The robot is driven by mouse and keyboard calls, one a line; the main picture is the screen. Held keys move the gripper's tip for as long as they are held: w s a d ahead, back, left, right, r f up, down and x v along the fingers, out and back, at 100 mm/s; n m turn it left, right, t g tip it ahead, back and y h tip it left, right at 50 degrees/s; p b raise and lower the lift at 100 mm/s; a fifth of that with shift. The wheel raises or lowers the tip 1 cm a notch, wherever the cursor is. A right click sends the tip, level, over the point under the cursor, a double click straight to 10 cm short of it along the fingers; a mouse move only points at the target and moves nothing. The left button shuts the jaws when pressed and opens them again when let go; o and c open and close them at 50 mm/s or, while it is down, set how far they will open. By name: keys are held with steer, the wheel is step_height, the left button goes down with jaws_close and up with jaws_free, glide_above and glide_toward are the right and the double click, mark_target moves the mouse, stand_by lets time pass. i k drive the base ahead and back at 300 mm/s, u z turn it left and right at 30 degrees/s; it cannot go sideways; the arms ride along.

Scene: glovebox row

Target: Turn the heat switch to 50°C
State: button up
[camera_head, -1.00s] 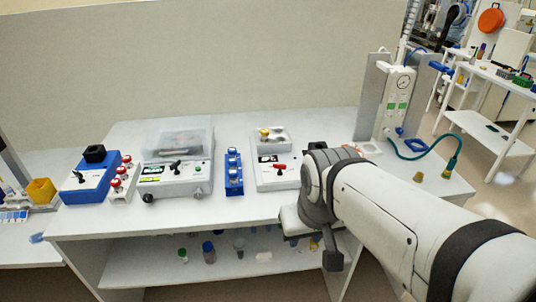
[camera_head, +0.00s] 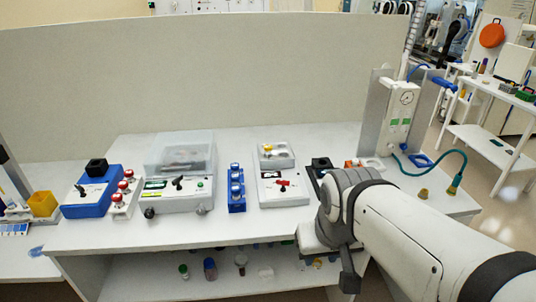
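I cannot tell for certain which control is the heat switch, as the labels are too small to read. A white box with a clear lid (camera_head: 180,152) has a black switch (camera_head: 177,183) on its front panel, beside a green display. A white device (camera_head: 283,194) to its right has a red switch (camera_head: 282,185). A blue device (camera_head: 82,205) with a black block on top has a small black switch (camera_head: 80,188) at the left. The end of my arm hangs at the bench's front edge, right of these devices and apart from them. No fingertips can be made out.
A blue rack (camera_head: 236,190) stands between the two white devices. Red-capped items (camera_head: 125,190) stand beside the blue device. A black holder (camera_head: 321,164) is close behind my wrist. A gauge unit (camera_head: 402,108) with a green hose is at the right. Bottles (camera_head: 210,268) are on the shelf below.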

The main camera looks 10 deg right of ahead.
mark_target(286, 183)
steer(key=i, duration=0.9)
